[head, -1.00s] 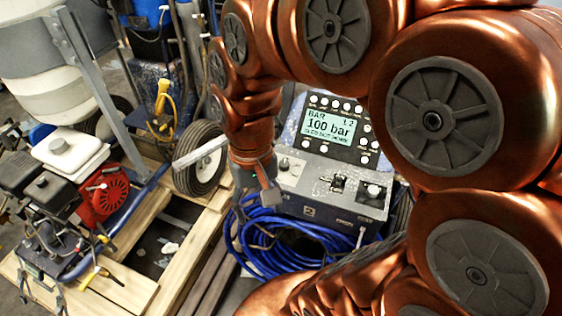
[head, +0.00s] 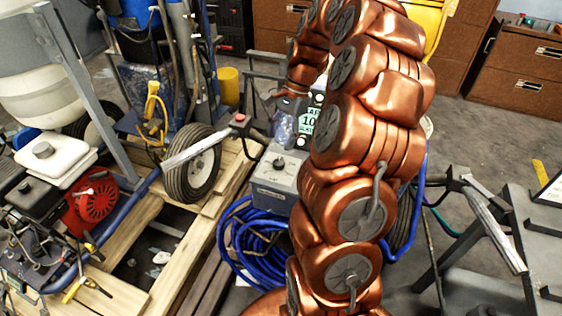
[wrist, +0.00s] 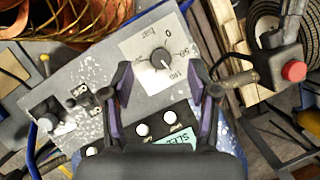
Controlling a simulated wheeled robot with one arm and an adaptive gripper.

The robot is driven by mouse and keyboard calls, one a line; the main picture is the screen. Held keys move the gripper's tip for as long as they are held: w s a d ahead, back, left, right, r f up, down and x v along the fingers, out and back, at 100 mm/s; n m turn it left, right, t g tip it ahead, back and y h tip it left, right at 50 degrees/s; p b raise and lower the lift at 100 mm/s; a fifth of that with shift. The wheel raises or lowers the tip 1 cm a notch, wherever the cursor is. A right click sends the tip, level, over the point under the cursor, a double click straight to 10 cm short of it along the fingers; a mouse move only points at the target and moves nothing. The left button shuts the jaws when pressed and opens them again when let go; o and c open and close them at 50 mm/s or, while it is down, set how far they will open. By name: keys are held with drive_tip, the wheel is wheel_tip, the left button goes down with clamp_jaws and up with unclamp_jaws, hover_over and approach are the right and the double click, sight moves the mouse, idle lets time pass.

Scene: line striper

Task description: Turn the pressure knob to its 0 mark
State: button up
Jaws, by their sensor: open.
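The pressure knob (wrist: 160,60) is a dark round knob on a white scale plate in the wrist view. Its plate appears upside down, with a 0 at the top and 100 below right. The knob's white pointer seems to face the 100 side. The knob also shows on the grey control box in the head view (head: 280,162). My gripper (wrist: 160,77) is open, its two dark fingers on either side of the knob in the picture. I cannot tell how far above the knob they are.
Blue hose (head: 250,245) lies coiled below the box.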

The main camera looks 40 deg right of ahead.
sight(280, 161)
drive_tip(key=shift+m, duration=0.8)
drive_tip(key=shift+w+f+p, duration=0.15)
drive_tip(key=shift+f+p, duration=0.3)
drive_tip(key=shift+f, duration=3.95)
clamp_jaws()
drive_tip(key=shift+n, duration=0.3)
